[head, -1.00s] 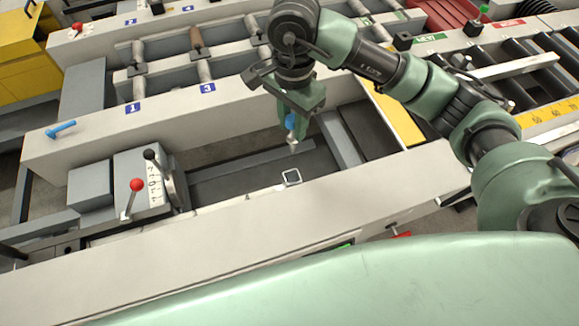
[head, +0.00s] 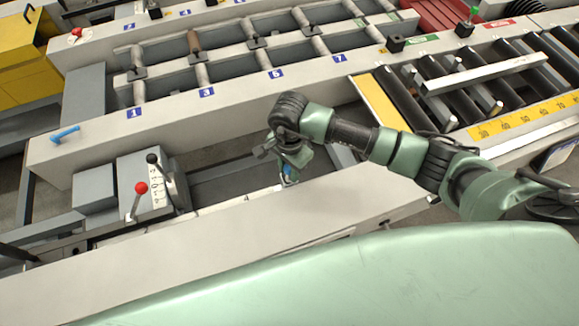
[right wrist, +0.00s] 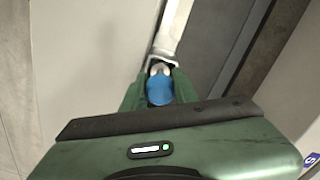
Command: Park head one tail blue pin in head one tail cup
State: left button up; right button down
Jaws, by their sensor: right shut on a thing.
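My right gripper (head: 287,170) is shut on a blue pin (head: 288,172) above the near beam's inner edge. In the right wrist view the blue head of the pin (right wrist: 160,90) sits between the green fingers, with a pale shank beyond it. A small square, light-rimmed cup (right wrist: 163,60) lies right at the pin's lower end. In the head view the cup is mostly hidden behind the gripper and pin. I cannot tell whether the pin's tip is inside the cup or just over it. My left gripper is not in view.
Another blue pin or handle (head: 64,133) is on the far beam's left end. A lever box with a red knob (head: 141,187) and a black knob (head: 152,158) stands left of the gripper. The near beam (head: 190,247) is clear on top.

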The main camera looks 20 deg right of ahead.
jog(key=shift+f, duration=0.2)
jog(key=c, duration=1.1)
grip_release()
jog(key=shift+r, duration=0.1)
jog(key=shift+r, duration=0.25)
jog(key=shift+w+r, duration=0.1)
jog(key=shift+r, duration=0.2)
notch_tip(320, 180, up, 10)
jog(key=b, duration=0.3)
jog(key=shift+r, duration=0.6)
